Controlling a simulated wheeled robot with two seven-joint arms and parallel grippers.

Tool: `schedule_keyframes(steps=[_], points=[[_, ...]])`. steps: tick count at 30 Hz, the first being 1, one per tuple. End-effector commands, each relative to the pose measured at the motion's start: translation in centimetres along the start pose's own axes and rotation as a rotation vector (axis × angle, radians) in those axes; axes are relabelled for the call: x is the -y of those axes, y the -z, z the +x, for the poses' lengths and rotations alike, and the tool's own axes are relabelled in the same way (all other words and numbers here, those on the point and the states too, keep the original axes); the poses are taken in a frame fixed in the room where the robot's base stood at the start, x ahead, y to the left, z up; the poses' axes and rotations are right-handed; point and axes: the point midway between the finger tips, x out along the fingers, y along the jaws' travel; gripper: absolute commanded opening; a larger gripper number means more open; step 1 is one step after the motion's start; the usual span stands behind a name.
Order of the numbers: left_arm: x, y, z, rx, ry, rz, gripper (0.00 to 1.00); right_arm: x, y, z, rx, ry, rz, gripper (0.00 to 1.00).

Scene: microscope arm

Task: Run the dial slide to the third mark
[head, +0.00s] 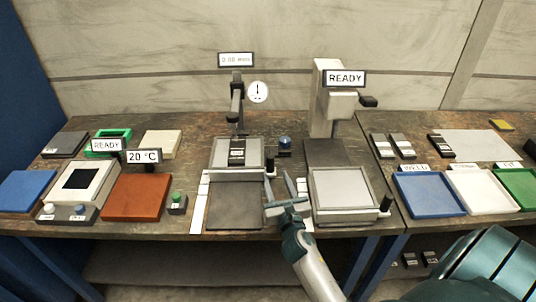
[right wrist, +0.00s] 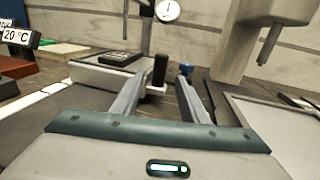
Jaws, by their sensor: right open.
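The dial slide (head: 225,147) is a light grey carriage with a dark block (head: 237,152) on top, at the far end of its dark track (head: 234,212). A black upright handle (head: 270,166) stands at its right side; it also shows in the right wrist view (right wrist: 160,70). White mark strips (head: 199,208) run along the track's left edge. The round dial (head: 258,91) hangs behind, beside a small readout (head: 236,59). My right gripper (head: 278,178) is open and empty, its fingers pointing toward the handle, which appears between them in the wrist view. My left gripper is out of view.
A second slide (head: 342,190) with its own black handle (head: 386,203) stands right of my right gripper, under a grey microscope-like column (head: 328,115). A blue knob (head: 285,142) stands behind the gripper. An orange-brown plate (head: 136,197) and a green button (head: 177,198) lie left.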

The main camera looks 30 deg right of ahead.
Motion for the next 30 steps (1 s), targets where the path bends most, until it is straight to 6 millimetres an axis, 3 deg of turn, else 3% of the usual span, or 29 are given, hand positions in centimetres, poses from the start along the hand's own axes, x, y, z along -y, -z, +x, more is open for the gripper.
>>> schedule_keyframes(steps=[9,18,24,30], points=[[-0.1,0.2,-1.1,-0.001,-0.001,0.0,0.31,0.0,-0.3,6.0,0.001,0.001,0.001,0.4],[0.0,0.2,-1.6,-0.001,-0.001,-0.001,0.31,0.1,-0.1,10.5,0.0,0.001,0.0,0.4],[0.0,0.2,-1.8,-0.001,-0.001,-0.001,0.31,0.0,-0.1,12.0,0.001,0.0,0.0,0.4],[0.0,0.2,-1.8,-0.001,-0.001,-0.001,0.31,0.0,0.0,12.3,0.0,0.0,0.0,0.4]])
